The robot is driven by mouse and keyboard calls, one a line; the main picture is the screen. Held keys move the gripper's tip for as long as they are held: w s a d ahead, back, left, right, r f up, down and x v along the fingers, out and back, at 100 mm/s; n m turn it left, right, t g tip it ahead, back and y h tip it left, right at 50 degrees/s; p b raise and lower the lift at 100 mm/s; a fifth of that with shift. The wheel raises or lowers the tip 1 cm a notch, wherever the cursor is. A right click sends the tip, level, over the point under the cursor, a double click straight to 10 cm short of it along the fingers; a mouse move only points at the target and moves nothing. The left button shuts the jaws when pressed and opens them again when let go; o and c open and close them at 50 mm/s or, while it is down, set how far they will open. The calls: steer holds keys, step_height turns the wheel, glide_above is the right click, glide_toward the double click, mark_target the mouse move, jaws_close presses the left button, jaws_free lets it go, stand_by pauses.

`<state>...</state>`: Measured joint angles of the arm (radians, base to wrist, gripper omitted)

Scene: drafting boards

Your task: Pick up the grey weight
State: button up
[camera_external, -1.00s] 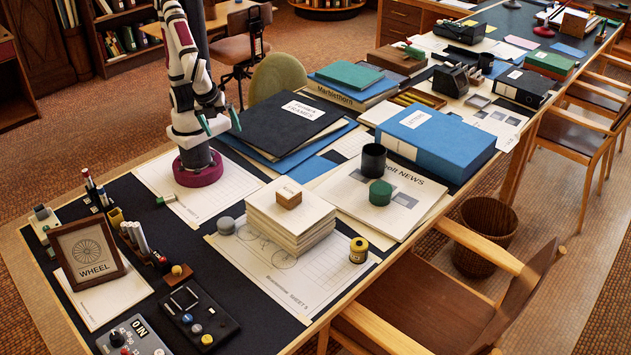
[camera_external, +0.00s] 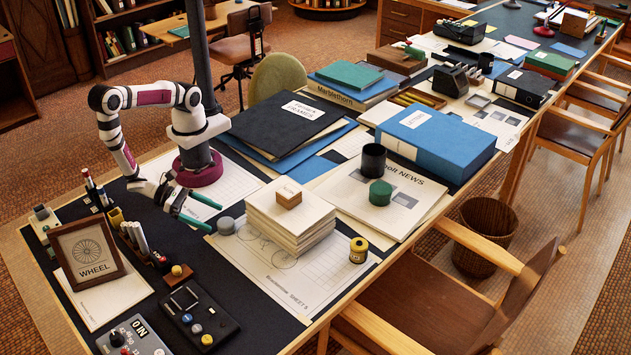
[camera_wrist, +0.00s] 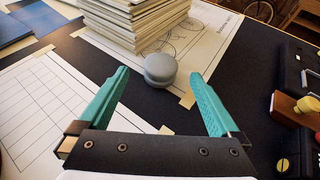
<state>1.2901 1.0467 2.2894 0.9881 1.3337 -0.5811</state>
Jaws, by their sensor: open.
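The grey weight (camera_external: 226,225) is a small rounded disc on the dark board, beside the corner of the drawing sheet and left of the paper stack. In the wrist view the grey weight (camera_wrist: 160,70) lies ahead of my fingers, roughly centred between them and just in front of the stack. My gripper (camera_external: 215,213) is low over the board, just left of the weight in the external view. Its two teal fingers are spread apart with nothing between them; the gripper also shows in the wrist view (camera_wrist: 165,85).
The paper stack (camera_external: 290,222) with a small wooden block (camera_external: 288,194) on top stands close to the weight. A framed wheel picture (camera_external: 87,252) and pens are at left.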

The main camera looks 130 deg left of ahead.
mark_target(219, 221)
steer(key=x, duration=0.5)
steer(key=shift+w+a+f, duration=0.15)
steer(key=shift+w+f, duration=0.1)
steer(key=shift+w, duration=0.05)
jaws_close()
